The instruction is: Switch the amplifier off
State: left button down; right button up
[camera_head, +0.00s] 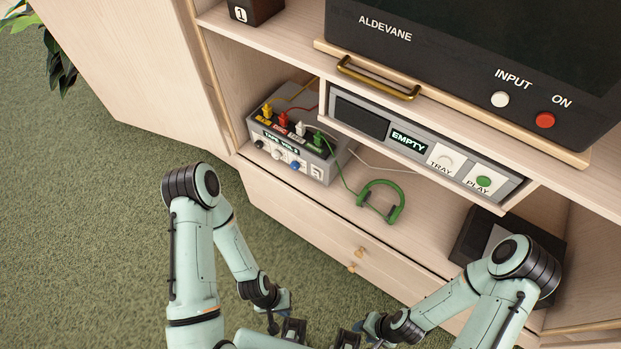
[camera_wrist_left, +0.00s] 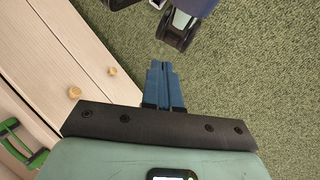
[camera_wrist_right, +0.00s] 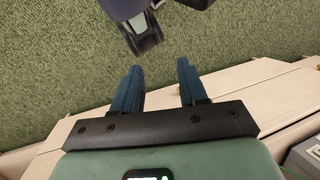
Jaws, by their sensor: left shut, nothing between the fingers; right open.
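A grey box (camera_head: 322,150), which looks like the amplifier, sits on the open shelf of the wooden cabinet. Yellow, red, white and green plugs stand in its top. Its front has a lit display (camera_head: 281,139) reading about "TAPE VOL 2", small knobs including a blue one (camera_head: 295,165), and a pale square control or label (camera_head: 317,172) at its right end. My left gripper (camera_wrist_left: 160,68) is shut and empty, low in front of the cabinet drawers. My right gripper (camera_wrist_right: 158,70) is open and empty, also low in front of the cabinet. Both are apart from the box.
Green headphones (camera_head: 381,201) lie on the shelf, cabled to the box. A player (camera_head: 393,128) reading "EMPTY" with TRAY and PLAY buttons hangs above. A large black ALDEVANE unit (camera_head: 440,45) stands higher, behind a brass handle (camera_head: 378,80). A dark box (camera_head: 475,235) sits at right. Carpet is clear at left.

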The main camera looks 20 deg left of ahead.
aim_at(315, 173)
pick_arm(q)
jog(key=w+a+f+n+t+h+b, duration=0.1)
jog(key=w+f+n+t+b, duration=0.15)
jog(key=w+t+b, duration=0.45)
jog(key=w+f+n+t+b, duration=0.2)
jog(key=w+f, duration=0.2)
jog(key=w, duration=0.7)
jog(key=w+a+r+n+t+h+b, duration=0.2)
jog(key=w+a+r+n+t+b, duration=0.3)
jog(key=w+t, duration=0.5)
notch_tip(315, 173, up, 4)
jog(key=shift+w+a+f+b, duration=0.1)
jog(key=shift+w+a+b, duration=1)
jog(key=shift+w, duration=0.1)
pick_arm(e)
jog(key=w+d+f+t, duration=0.1)
jog(key=w+f, duration=0.1)
jog(key=f, duration=0.6)
jog(key=w+f+t, duration=0.1)
jog(key=f, duration=0.7)
jog(key=shift+w+d+h, duration=0.3)
jog(key=shift+w+d, duration=0.05)
jog(key=shift+d, duration=0.05)
pick_arm(q)
jog(key=shift+d+n, duration=0.1)
jog(key=shift+n, duration=0.15)
